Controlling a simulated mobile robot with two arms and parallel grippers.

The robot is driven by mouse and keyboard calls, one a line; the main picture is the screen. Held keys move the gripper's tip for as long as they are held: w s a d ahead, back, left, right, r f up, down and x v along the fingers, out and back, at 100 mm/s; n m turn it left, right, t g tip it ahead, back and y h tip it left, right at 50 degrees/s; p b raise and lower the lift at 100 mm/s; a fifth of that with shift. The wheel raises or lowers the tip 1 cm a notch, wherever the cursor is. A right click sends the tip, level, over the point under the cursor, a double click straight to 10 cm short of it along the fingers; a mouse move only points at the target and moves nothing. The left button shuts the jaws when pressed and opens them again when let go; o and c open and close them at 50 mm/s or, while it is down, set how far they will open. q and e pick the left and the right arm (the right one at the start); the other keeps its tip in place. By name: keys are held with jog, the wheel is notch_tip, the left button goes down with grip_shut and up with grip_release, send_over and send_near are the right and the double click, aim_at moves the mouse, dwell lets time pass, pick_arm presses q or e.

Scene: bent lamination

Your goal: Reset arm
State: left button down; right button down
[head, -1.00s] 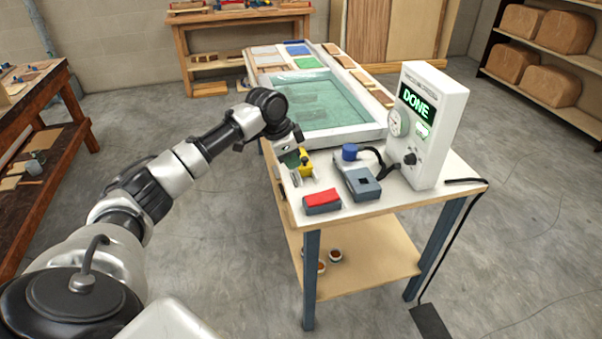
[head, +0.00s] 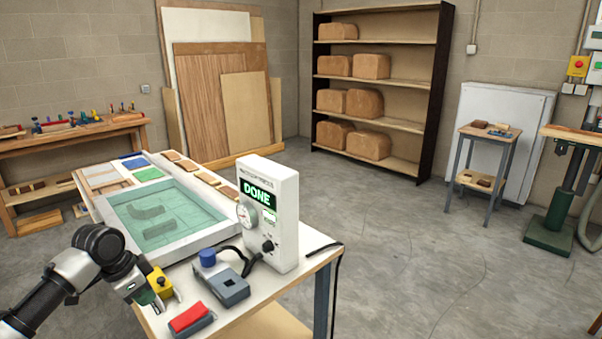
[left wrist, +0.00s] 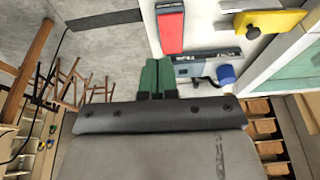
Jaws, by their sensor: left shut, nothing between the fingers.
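My left arm comes in from the lower left in the head view. My left gripper (head: 152,299) has green fingers and hangs at the near left edge of the white worktable, beside a yellow-topped item (head: 159,280). In the left wrist view its green fingers (left wrist: 157,75) are together with nothing between them. A red-topped block (head: 188,317) lies on the table to the right of the gripper. My right gripper is in neither view.
The table holds a white control box (head: 268,215) reading DONE, a grey device (head: 230,286), a blue knob (head: 207,257) and a framed teal press bed (head: 165,218) with curved dark shapes under it. A shelf of brown blocks (head: 365,103) stands behind. The floor to the right (head: 440,250) is open.

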pick_arm(q)
jog(key=s+d+f, duration=1.3)
jog(key=d+f, duration=0.2)
jog(key=d, duration=0.2)
jog(key=s+r+n+t+y, duration=0.15)
jog(key=s+n, duration=0.45)
jog(key=s, duration=1.2)
notch_tip(320, 180, down, 26)
jog(key=g, duration=0.2)
jog(key=s+a+f+g, duration=0.1)
jog(key=s+a+f, duration=0.1)
jog(key=s+f, duration=1.4)
jog(key=shift+s+f+y, duration=0.2)
jog(key=shift+s+y, duration=0.15)
jog(key=shift+s, duration=0.15)
jog(key=shift+a, duration=0.1)
